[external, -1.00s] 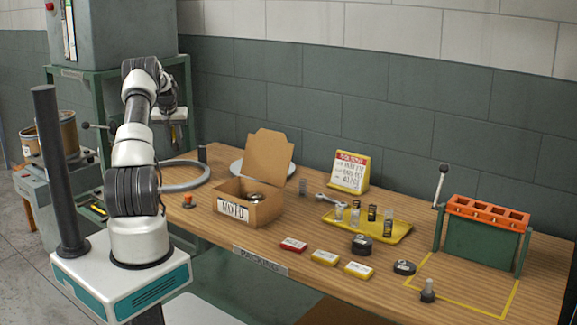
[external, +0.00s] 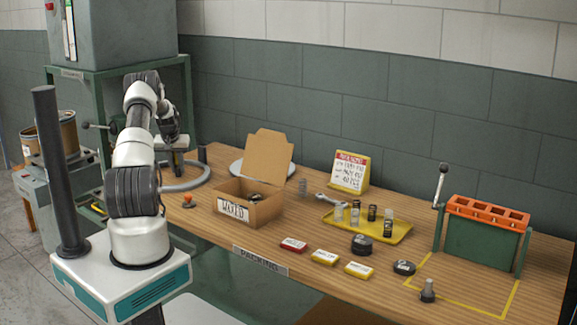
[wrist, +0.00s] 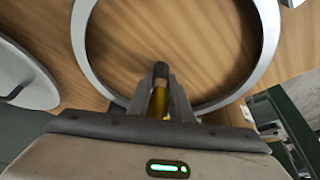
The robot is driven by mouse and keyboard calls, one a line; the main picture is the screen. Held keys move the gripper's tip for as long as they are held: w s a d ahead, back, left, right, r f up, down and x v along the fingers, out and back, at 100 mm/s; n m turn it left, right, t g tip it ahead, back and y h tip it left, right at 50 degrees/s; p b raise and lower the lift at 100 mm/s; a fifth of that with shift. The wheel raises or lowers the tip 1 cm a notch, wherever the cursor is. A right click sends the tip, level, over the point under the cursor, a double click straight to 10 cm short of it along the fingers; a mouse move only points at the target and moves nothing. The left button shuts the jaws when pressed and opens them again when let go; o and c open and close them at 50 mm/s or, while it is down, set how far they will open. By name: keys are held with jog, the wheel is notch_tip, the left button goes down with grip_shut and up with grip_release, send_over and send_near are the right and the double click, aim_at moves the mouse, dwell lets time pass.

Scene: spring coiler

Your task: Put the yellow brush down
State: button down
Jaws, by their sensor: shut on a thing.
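The yellow brush (wrist: 159,101) shows in the wrist view, with a yellow body and a dark end. My gripper (wrist: 160,88) is shut on it, with a finger on either side. Behind the brush in that view is bare wood inside a large grey ring (wrist: 81,40). In the external view, my gripper (external: 178,168) is low over the left end of the table, at the grey ring (external: 196,183). The brush cannot be made out there. Whether it touches the table is unclear.
The wooden table (external: 215,155) holds an open cardboard box (external: 265,212) right of the ring and a small orange-topped item (external: 188,200) in front. A yellow tray (external: 393,233) and an orange-topped rack (external: 485,235) stand farther right. A green frame (external: 120,70) stands behind my arm.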

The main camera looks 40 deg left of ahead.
jog(key=shift+f, duration=0.2)
jog(key=c, duration=1.6)
grip_release()
jog(key=shift+r, duration=0.1)
jog(key=shift+r, duration=0.5)
jog(key=v, duration=1.1)
jog(key=shift+s+r, duration=0.1)
jog(key=shift+r, duration=0.05)
